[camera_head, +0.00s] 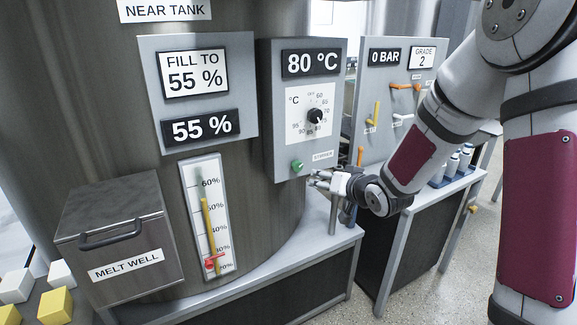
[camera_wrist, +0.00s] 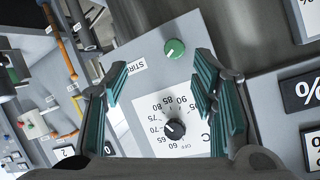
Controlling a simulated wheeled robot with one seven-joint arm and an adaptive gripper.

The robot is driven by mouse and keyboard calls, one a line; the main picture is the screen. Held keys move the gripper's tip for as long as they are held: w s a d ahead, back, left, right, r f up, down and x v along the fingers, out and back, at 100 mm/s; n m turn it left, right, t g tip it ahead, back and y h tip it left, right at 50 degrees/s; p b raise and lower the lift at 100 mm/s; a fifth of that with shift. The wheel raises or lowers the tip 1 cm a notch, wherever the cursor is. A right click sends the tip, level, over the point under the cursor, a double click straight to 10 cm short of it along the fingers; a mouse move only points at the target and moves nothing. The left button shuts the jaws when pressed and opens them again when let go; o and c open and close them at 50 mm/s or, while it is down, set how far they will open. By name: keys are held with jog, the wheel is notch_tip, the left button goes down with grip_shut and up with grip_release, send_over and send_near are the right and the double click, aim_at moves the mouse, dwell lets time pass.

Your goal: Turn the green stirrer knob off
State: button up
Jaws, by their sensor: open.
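The green stirrer knob (camera_head: 297,166) sits at the lower left of the grey control panel (camera_head: 270,110), beside the label "STIRRER". In the wrist view the green knob (camera_wrist: 175,48) shows ahead, between and beyond the fingers, with a light line across its face. My gripper (camera_head: 314,179) is just right of and below the knob in the head view, apart from it and empty. In the wrist view my gripper (camera_wrist: 165,85) has its teal fingers spread wide. The black temperature knob (camera_wrist: 174,129) also lies between the fingers in that view.
The panel display (camera_head: 312,63) reads 80 °C. A second panel (camera_head: 385,95) with yellow and orange levers stands to the right, behind my arm. The melt well box (camera_head: 115,235) and level gauge (camera_head: 206,220) are at left. A grey ledge (camera_head: 285,268) runs below.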

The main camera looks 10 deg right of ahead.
aim_at(299, 167)
jog(key=w+a+f+m+t+y, duration=0.1)
jog(key=w, duration=0.4)
jog(key=w+a+f+m+t+y, duration=0.1)
jog(key=w, duration=0.4)
jog(key=w+a+f+m+t+y, duration=0.1)
jog(key=w+a+f+t, duration=0.1)
jog(key=w, duration=0.3)
jog(key=shift+m+p, duration=0.3)
jog(key=shift+a, duration=0.1)
jog(key=shift+c, duration=0.4)
jog(key=shift+r, duration=0.1)
jog(key=c, duration=1.1)
